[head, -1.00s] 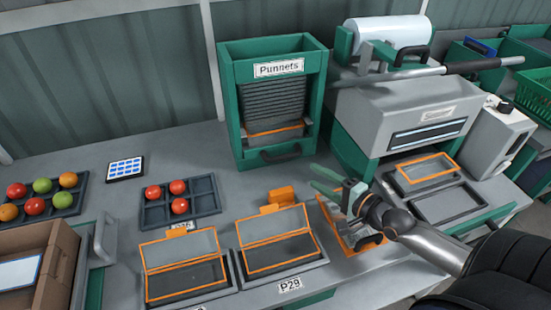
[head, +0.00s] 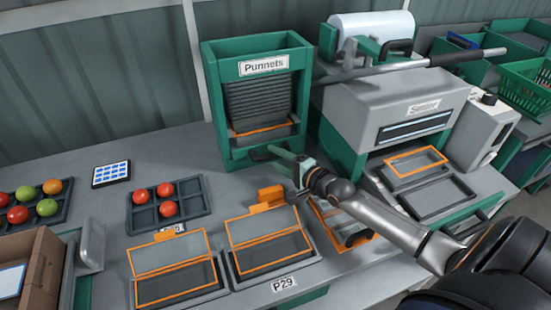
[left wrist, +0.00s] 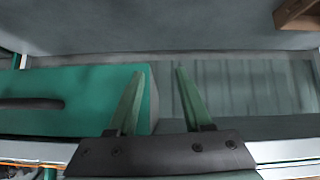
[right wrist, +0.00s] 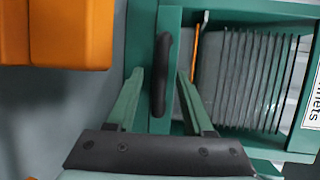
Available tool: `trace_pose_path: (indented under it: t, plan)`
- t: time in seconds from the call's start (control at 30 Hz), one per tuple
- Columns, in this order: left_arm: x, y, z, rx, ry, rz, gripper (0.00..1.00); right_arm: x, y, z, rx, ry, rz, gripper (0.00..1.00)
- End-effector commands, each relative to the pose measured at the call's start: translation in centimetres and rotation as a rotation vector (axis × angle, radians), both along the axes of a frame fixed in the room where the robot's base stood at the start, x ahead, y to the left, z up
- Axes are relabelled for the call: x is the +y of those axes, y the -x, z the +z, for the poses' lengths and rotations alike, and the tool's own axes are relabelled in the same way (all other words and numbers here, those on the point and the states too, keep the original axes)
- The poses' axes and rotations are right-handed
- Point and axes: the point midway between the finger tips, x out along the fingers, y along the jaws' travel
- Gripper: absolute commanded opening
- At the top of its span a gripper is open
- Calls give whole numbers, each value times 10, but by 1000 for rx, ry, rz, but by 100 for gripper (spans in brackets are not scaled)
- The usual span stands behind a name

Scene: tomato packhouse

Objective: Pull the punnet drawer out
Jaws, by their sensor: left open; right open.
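The green punnet dispenser (head: 212,100), labelled Punnets, stands at the back of the bench. A stack of dark punnets (head: 260,97) sits inside it. Its drawer has a black handle (head: 262,154) at the bottom front. My right gripper (head: 283,160) is at this handle with its jaws open. In the right wrist view the handle (right wrist: 162,75) lies between the open fingers (right wrist: 160,80), with gaps at both sides. The drawer looks closed. My left gripper (left wrist: 160,70) is open and empty, seen only in its wrist view, over a green drawer front.
A tomato tray (head: 190,210) is to the left. The grey sealer (head: 385,95) stands close on the right. Bare bench lies left of the dispenser.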

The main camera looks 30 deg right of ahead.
Motion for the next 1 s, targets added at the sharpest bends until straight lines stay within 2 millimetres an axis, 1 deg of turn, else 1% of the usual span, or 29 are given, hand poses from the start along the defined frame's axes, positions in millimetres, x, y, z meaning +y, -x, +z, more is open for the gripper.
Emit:
trace_pose_path:
  t: [0.13, 0.43, 0.87, 0.9, 1.0]
  plan:
    - [0, 0, -1, 0, 0, 0, 50, 1, -6, -1, -1, 0, 0, 52]
    - [0, 0, -1, 0, 0, 0, 50, 1, -7, -1, 0, 0, 0, 51]
    - [0, 0, -1, 0, 0, 0, 50, 1, -7, -1, 0, 0, 0, 3]
    - [0, 0, -1, 1, 0, 0, 50, 1, -7, -1, 0, 0, 0, 0]
    - [0, 0, -1, 1, 0, 0, 50, 1, -7, -1, 0, 0, 0, 0]
